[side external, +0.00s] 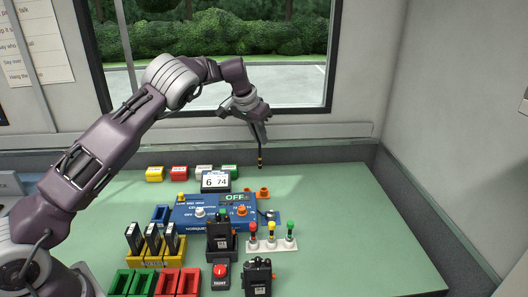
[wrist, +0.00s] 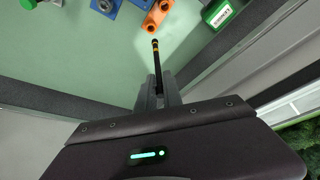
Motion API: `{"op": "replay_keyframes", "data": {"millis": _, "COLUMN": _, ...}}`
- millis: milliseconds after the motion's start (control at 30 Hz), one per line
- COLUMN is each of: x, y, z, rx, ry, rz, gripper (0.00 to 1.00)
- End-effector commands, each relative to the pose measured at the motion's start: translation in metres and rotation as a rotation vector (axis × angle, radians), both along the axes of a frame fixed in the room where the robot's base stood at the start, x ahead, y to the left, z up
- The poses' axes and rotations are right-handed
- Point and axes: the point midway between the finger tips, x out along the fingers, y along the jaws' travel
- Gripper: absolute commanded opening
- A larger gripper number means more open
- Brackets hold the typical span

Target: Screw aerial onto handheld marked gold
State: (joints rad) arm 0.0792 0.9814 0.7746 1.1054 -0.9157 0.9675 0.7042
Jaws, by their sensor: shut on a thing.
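My gripper (side external: 261,141) is shut on a thin black aerial (side external: 260,158) with gold-coloured bands. It holds the aerial pointing down, above the far part of the green table. In the wrist view the aerial (wrist: 155,56) sticks out beyond the fingers (wrist: 158,95). One black handheld (side external: 220,234) stands upright in a dark holder in front of the blue panel. Another black handheld (side external: 258,277) stands at the table's front. I cannot make out a gold marking on either. The aerial is well apart from both.
A white strip (side external: 274,245) holds red, yellow and green-topped pieces. A yellow rack (side external: 154,260) holds black units. The table's right side is clear.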

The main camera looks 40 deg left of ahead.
Motion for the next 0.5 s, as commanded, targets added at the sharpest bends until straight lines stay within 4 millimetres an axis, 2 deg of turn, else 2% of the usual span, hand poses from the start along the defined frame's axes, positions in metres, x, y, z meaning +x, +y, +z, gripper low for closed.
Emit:
{"op": "replay_keyframes", "data": {"millis": 33, "x": -0.012, "y": 0.003, "z": 0.015, "rx": -0.008, "ry": -0.006, "rz": 0.030, "gripper": 0.00}}
{"op": "replay_keyframes", "data": {"millis": 100, "x": -0.037, "y": 0.006, "z": 0.033, "rx": -0.017, "ry": -0.008, "rz": 0.077, "gripper": 0.00}}
{"op": "replay_keyframes", "data": {"millis": 200, "x": -0.083, "y": 0.000, "z": 0.053, "rx": -0.030, "ry": 0.001, "rz": 0.119, "gripper": 0.00}}
{"op": "replay_keyframes", "data": {"millis": 400, "x": -0.184, "y": -0.038, "z": 0.072, "rx": -0.032, "ry": 0.014, "rz": 0.078, "gripper": 0.00}}
{"op": "replay_keyframes", "data": {"millis": 500, "x": -0.226, "y": -0.057, "z": 0.073, "rx": -0.021, "ry": 0.010, "rz": 0.027, "gripper": 0.00}}
